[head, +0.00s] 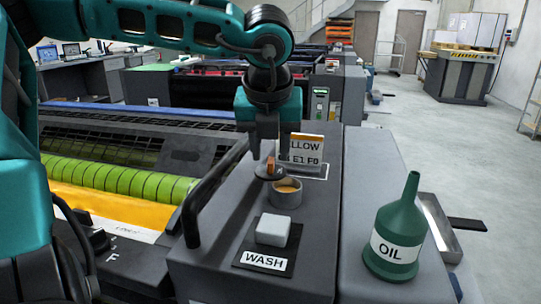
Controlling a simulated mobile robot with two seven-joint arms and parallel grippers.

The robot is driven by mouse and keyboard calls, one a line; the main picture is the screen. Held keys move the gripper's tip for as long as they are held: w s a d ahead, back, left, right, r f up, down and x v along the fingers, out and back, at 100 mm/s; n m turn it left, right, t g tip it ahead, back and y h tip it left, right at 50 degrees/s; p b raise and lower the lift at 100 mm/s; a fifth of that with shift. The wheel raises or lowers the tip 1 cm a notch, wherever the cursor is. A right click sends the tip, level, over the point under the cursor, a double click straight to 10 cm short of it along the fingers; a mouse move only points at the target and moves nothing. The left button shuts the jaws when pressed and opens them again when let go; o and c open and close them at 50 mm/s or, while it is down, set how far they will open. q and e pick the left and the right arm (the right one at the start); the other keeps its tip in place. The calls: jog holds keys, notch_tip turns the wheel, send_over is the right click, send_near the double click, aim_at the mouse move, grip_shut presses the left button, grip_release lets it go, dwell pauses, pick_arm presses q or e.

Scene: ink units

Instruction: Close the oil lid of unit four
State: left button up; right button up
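The oil cup (286,194) is a small round grey cup on top of the dark ink unit. It stands uncovered, with yellowish oil showing inside. A small grey disc-shaped lid (264,174) with an orange-brown part shows just behind and left of the cup's rim, partly hidden by my gripper. My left gripper (268,158) points down over the lid, with its fingers apart and the orange-brown part between them. Contact is not clear. My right gripper is not in view.
A green oil can (396,232) stands at right. A black handrail (205,194) runs along the unit's left side, beside green rollers (110,177).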

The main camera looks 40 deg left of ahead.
pick_arm(q)
jog(key=shift+x, duration=1.15)
grip_shut()
